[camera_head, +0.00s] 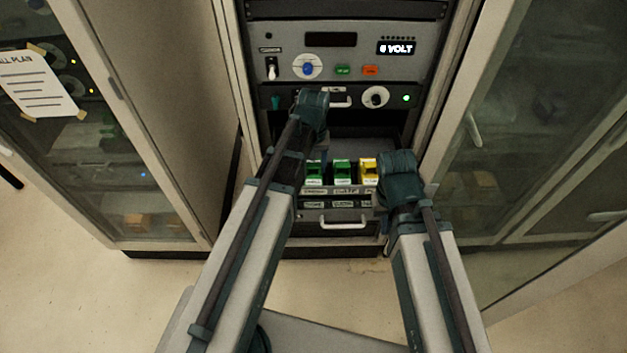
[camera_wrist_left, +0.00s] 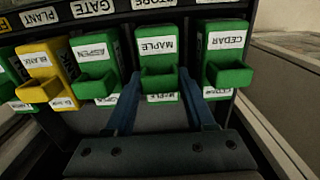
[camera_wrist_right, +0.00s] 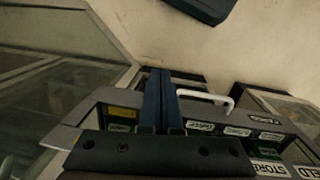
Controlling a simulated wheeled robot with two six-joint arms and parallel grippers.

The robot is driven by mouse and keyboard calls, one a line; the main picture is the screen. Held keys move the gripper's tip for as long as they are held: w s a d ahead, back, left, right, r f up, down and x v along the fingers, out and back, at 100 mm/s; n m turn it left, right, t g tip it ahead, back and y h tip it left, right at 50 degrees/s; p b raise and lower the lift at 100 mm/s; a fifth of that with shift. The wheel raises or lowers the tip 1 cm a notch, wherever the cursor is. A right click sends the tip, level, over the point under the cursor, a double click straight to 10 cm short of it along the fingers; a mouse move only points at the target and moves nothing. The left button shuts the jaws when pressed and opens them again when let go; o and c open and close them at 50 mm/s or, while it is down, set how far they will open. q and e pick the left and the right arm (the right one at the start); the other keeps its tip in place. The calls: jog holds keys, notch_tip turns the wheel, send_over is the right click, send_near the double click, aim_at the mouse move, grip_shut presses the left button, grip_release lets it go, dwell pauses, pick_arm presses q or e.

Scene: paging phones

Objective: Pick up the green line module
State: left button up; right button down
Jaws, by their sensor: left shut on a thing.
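Green line modules stand in a row in the open drawer. In the left wrist view they are labelled ASPEN (camera_wrist_left: 94,68), MAPLE (camera_wrist_left: 157,50) and CEDAR (camera_wrist_left: 228,55). My left gripper (camera_wrist_left: 160,85) is at the front of the MAPLE module, one finger on each side, shut on it. The module stands in line with its neighbours.
A yellow BLANK module (camera_wrist_left: 45,72) stands beside ASPEN, with another green one at the left edge. The rack panel (camera_head: 340,60) has knobs, buttons and a "6 VOLT" display. A drawer handle (camera_head: 344,224) lies below the row. Glass-door cabinets flank the rack.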

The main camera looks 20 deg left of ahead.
pick_arm(q)
grip_shut()
notch_tip(320, 180, up, 10)
jog(key=p, duration=1)
